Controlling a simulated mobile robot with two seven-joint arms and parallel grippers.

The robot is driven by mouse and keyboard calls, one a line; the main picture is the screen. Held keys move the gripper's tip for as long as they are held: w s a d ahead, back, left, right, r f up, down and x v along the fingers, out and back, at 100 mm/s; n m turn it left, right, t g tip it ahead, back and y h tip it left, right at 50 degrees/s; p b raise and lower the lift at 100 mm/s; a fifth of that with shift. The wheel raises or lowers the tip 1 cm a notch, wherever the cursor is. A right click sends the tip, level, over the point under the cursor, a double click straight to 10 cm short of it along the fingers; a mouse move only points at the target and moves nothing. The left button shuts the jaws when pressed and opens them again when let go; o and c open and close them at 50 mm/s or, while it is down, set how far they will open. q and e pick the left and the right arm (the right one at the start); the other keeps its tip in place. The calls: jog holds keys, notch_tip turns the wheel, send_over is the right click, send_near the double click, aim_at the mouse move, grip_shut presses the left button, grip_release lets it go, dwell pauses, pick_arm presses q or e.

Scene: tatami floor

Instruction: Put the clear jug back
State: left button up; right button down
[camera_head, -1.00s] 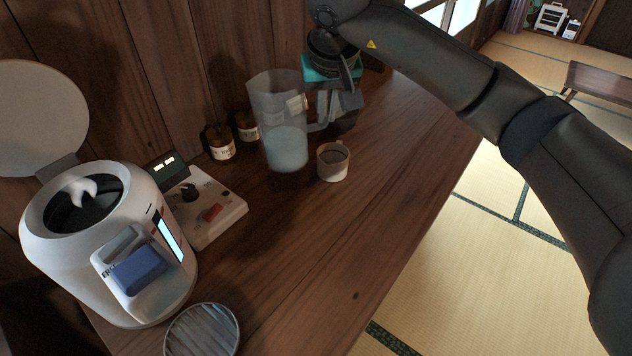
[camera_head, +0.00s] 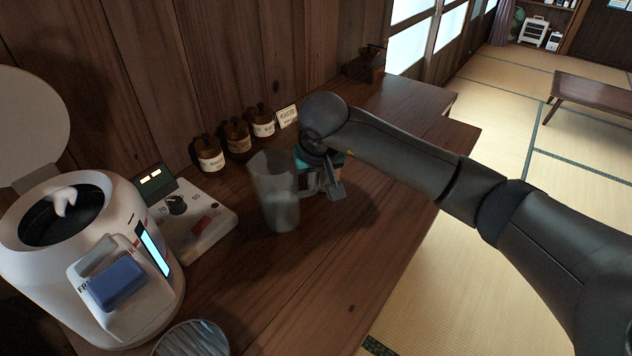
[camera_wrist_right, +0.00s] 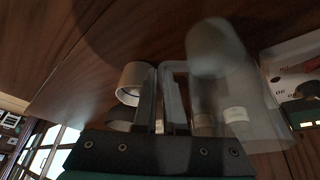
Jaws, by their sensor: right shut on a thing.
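The clear jug (camera_head: 270,190) is a tall, see-through vessel over the wooden counter in the head view, roughly upright. Its lower part looks cloudy. My right gripper (camera_head: 328,184) is at the jug's right side, shut on its handle. In the right wrist view the jug (camera_wrist_right: 235,85) is right of my right gripper's fingers (camera_wrist_right: 164,95), with the handle loop between them. I cannot tell if its base touches the counter. My left gripper is out of view.
Labelled brown jars (camera_head: 238,138) and a small card (camera_head: 287,117) line the wall. A control box (camera_head: 190,215) and a white lidded machine (camera_head: 90,250) stand left. A pale mug (camera_wrist_right: 132,80) shows in the right wrist view. Counter (camera_head: 370,215) is clear at right.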

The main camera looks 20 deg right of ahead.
jog(key=c, duration=1)
grip_release()
jog(key=shift+o, duration=0.2)
jog(key=shift+s+r, duration=0.1)
jog(key=shift+r, duration=0.25)
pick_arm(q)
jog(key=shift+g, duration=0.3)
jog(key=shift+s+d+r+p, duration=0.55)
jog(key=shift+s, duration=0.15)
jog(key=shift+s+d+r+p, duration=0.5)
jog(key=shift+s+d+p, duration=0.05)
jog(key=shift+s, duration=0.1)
pick_arm(e)
jog(key=v, duration=1.1)
jog(key=shift+s, duration=0.2)
jog(key=shift+a, duration=0.1)
